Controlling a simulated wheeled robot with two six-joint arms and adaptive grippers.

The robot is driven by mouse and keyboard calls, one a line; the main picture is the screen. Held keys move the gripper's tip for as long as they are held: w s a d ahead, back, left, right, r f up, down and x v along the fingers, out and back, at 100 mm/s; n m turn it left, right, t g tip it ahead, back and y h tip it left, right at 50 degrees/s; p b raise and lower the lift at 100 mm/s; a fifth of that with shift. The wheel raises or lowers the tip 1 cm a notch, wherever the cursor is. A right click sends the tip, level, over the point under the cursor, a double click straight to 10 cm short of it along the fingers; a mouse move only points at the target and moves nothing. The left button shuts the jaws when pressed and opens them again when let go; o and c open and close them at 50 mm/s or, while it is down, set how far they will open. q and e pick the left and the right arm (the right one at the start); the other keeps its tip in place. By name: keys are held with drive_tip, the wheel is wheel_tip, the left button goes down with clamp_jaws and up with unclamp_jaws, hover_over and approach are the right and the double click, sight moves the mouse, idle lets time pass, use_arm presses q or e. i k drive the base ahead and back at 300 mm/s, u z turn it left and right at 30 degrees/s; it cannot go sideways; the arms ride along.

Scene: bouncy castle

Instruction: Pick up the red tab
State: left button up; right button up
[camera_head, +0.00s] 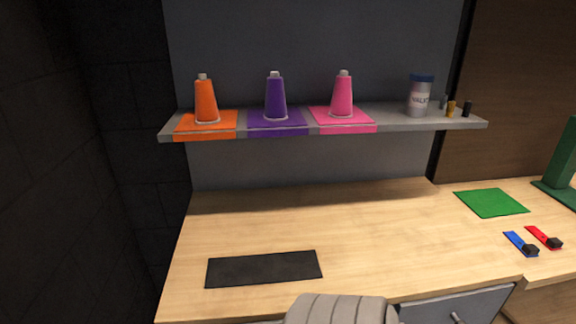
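The red tab (539,234) is a small flat red strip with a black block at its near end. It lies on the wooden worktop at the right, near the front edge. A similar blue tab (516,242) with a black block lies just to its left, apart from it. Neither of my grippers shows in the head view.
A green mat (490,203) lies behind the tabs, and a green stand (563,160) is at the right edge. A black mat (263,269) lies at the front left. A shelf (395,124) above holds orange, purple and pink cones and a jar (420,97). The worktop's middle (370,230) is clear.

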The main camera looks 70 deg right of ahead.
sight(553, 244)
drive_tip(key=z, duration=2.85)
